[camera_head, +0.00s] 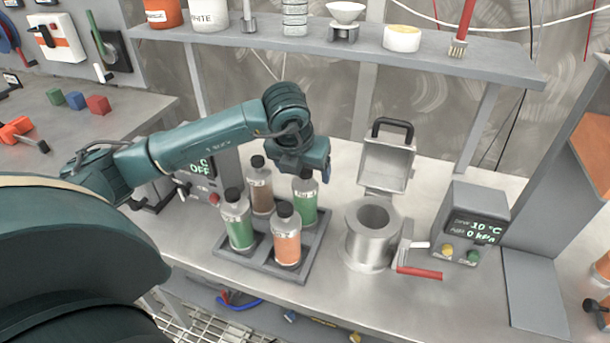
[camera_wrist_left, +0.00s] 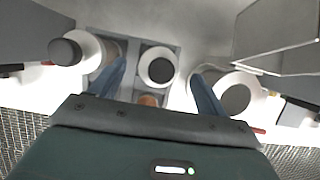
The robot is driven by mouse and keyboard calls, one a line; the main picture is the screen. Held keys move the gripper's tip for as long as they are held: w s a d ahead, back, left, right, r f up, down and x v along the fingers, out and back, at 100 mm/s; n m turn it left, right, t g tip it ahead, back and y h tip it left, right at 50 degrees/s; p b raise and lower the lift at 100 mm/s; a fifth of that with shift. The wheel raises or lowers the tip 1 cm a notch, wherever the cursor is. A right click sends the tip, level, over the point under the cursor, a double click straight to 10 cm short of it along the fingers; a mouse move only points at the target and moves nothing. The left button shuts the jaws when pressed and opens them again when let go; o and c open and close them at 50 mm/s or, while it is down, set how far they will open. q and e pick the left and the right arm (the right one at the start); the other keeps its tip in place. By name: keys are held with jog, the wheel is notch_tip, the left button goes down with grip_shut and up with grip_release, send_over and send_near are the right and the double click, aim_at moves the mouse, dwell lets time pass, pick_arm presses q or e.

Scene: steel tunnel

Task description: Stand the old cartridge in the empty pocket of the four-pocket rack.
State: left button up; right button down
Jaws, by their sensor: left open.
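The four-pocket rack (camera_head: 268,267) stands on the steel bench, with a capped cartridge in every pocket. At the back right is a green-banded cartridge (camera_head: 305,205), upright, seemingly the old one. Green (camera_head: 238,230), brown (camera_head: 261,190) and orange (camera_head: 286,245) cartridges fill the other pockets. My left gripper (camera_head: 308,170) is right above the back-right cartridge. In the left wrist view its fingers (camera_wrist_left: 160,72) are apart, one on each side of that cartridge's black cap (camera_wrist_left: 161,70). Contact is not visible. My right gripper is out of view.
An open round steel housing (camera_head: 371,235) with an empty bore stands right of the rack, lid (camera_head: 386,165) raised and red-handled lever (camera_head: 420,272) in front. A display box (camera_head: 470,225) is farther right. A loaded shelf (camera_head: 350,45) runs behind the arm.

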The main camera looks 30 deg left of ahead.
pick_arm(q)
jog(key=v, duration=0.9)
jog(key=shift+b, duration=0.35)
jog(key=shift+s, duration=0.1)
